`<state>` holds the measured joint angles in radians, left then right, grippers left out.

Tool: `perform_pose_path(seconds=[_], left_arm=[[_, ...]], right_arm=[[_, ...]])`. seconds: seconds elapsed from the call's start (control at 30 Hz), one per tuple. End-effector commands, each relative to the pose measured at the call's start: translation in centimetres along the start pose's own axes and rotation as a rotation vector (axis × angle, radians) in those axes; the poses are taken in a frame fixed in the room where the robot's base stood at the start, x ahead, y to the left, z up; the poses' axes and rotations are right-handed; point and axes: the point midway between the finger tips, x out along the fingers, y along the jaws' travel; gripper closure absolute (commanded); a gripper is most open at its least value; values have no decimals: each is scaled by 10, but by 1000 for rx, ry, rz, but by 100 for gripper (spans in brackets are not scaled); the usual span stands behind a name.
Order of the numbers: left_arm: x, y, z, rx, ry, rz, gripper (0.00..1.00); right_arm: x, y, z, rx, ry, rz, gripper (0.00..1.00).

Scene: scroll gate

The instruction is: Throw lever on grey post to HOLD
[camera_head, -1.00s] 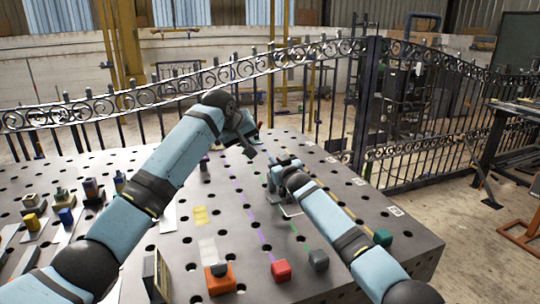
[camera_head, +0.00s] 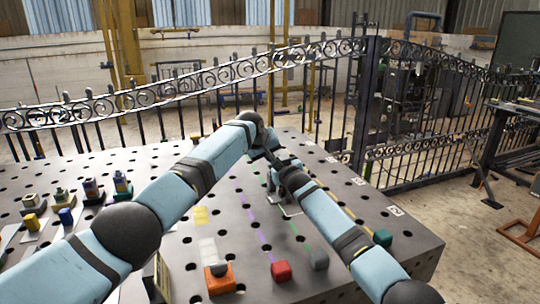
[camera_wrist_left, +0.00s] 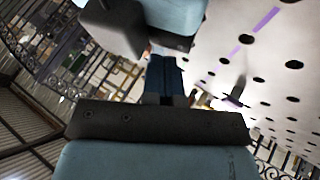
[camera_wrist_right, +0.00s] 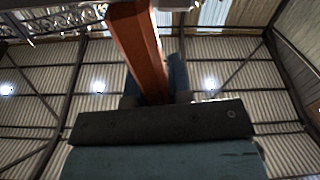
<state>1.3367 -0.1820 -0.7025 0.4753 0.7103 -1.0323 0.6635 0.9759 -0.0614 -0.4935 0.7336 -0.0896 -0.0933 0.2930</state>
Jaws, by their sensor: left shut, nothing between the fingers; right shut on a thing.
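My right gripper (camera_wrist_right: 155,82) is shut on an orange-red bar (camera_wrist_right: 137,40), which runs up between its fingers in the right wrist view. In the head view its hand is low over the table's far part, mostly hidden by my arms. My left gripper (camera_wrist_left: 163,68) is shut and empty, close to my right arm. A grey block (camera_head: 318,260) stands at the near end of a green line; I cannot tell whether it belongs to the grey post. No grey post, lever or HOLD mark can be made out clearly.
A perforated metal table (camera_head: 340,205) fills the middle. Near its front are a red block (camera_head: 281,271), an orange block (camera_head: 219,280) and a green block (camera_head: 382,237). Several small devices (camera_head: 92,190) stand at the left. A dark scrollwork gate (camera_head: 420,120) stands behind.

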Motion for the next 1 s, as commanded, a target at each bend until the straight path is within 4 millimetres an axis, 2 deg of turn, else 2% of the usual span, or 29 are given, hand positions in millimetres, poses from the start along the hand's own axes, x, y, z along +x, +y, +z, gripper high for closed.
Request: perform_pose_path(seconds=[0.43,0.73,1.0], left_arm=[[1,3,0,0,1,0,100],[4,18,-3,-1,4,3,100],[5,23,-1,3,4,9,100]], right_arm=[[0,-1,3,2,-4,-1,100],[0,-2,3,-1,-3,-2,100],[0,-7,1,-3,0,-8,100]])
